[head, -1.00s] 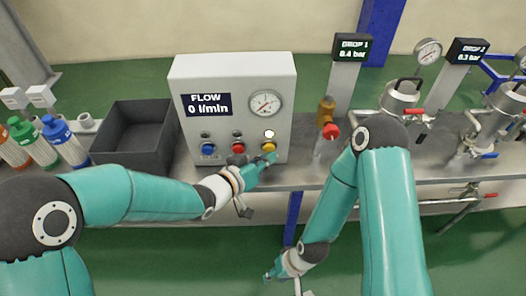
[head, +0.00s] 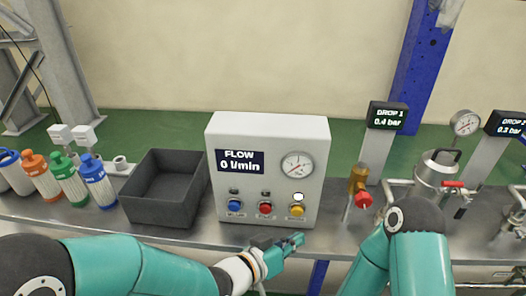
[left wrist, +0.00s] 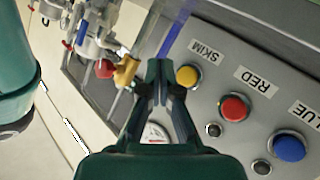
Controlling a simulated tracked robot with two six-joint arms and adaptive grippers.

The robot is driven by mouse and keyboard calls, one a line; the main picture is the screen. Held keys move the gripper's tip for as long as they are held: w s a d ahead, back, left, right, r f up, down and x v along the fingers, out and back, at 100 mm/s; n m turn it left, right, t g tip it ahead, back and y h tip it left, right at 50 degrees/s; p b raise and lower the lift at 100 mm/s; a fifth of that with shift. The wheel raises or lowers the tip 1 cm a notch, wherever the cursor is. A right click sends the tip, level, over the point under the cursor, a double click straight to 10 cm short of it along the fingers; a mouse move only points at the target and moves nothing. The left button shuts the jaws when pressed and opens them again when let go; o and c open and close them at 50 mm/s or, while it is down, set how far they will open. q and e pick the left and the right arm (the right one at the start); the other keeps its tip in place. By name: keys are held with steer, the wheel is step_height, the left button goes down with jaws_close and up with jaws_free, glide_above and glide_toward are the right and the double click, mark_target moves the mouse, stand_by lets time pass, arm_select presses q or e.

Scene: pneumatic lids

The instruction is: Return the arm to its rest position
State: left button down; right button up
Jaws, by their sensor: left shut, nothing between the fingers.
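My left gripper (head: 296,239) is shut and empty. In the head view it is just below the yellow button (head: 297,210), at the front edge of the bench. In the left wrist view the closed fingertips (left wrist: 157,72) appear beside the yellow button (left wrist: 188,76), with a small gap in the picture. The white control box (head: 268,122) carries a blue button (head: 234,206), a red button (head: 265,208), a gauge (head: 297,165) and a display reading FLOW 0 l/min. The lamp (head: 298,197) above the yellow button is lit white. My right arm shows at the lower right; its gripper is out of view.
A dark open bin (head: 139,206) stands left of the box, with several coloured bottles (head: 97,182) beyond it. A brass valve with a red knob (head: 362,198) and a steel vessel (head: 437,172) stand to the right on the metal bench.

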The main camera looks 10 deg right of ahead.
arm_select(q)
steer(key=w+a+r+n+y+p, duration=0.25)
steer(key=w+a+r+p, duration=0.2)
steer(key=a+p, duration=0.55)
steer(key=s+a+r+n+y+p, duration=0.1)
steer(key=s+a+n+y+p, duration=0.3)
steer(key=a+p, duration=0.75)
steer(key=s+a+f+n+g+y+p, duration=0.1)
steer(key=s+a+g+p, duration=0.1)
steer(key=s+p, duration=0.4)
steer(key=s+a+f+n+g+y+p, duration=0.1)
steer(key=s+a+g+p, duration=0.2)
steer(key=s, duration=0.8)
steer(key=g+p, duration=0.2)
steer(key=p, duration=0.1)
steer(key=shift+a, duration=0.25)
steer(key=shift+a, duration=0.1)
